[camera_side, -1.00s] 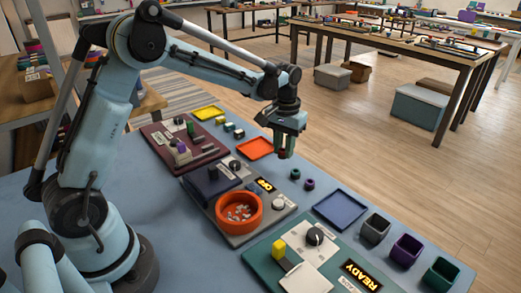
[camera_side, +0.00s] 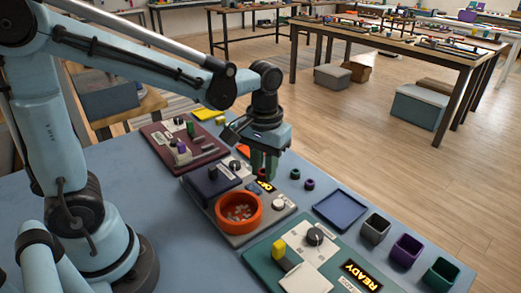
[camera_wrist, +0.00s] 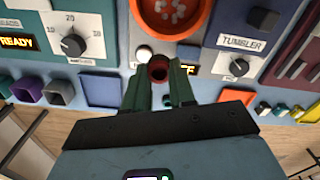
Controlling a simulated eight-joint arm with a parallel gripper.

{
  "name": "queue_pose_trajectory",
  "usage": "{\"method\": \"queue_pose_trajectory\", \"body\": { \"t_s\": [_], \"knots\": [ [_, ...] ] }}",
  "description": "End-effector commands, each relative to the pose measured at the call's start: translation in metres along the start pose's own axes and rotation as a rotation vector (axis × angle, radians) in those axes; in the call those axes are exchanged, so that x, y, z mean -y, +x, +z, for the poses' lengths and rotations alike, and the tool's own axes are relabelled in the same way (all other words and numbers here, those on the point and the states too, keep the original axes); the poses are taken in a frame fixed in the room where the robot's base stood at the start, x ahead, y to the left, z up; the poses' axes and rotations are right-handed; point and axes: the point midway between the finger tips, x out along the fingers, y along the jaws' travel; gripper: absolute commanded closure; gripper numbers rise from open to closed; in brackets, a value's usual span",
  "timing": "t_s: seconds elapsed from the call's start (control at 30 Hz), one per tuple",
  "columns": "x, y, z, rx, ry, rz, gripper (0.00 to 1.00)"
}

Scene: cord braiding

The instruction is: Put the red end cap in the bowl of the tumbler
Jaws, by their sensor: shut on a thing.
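My gripper (camera_side: 264,168) is shut on the red end cap (camera_wrist: 158,69), a small dark red hollow ring between the green fingertips in the wrist view. In the side view the red end cap (camera_side: 261,174) shows only partly at the fingertips, above the lit display side of the tumbler panel. The tumbler's bowl (camera_side: 216,211) is a round orange-red tub holding several pale pieces. In the side view it is in front and to the left of the fingers; in the wrist view the bowl (camera_wrist: 140,22) is at the top, beyond the cap and apart from it.
The tumbler panel also bears a white button (camera_side: 278,204) and a dark knob (camera_wrist: 238,66). A green READY panel (camera_side: 256,255) lies nearer the camera. A blue tray (camera_side: 340,209) and small bins (camera_side: 375,229) lie right. An orange tray (camera_wrist: 238,97) is partly hidden behind my gripper in the side view.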

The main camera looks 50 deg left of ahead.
Motion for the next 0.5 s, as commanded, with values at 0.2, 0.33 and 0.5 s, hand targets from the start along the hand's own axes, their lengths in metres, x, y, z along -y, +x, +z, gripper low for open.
{"method": "queue_pose_trajectory", "body": {
  "t_s": [0.2,0.33,0.5],
  "knots": [
    [0.019,0.013,0.043,0.000,0.000,0.000,1.00],
    [0.024,0.018,0.055,0.000,0.000,0.000,1.00],
    [0.026,0.024,0.058,0.000,0.000,0.000,1.00]
  ]
}}
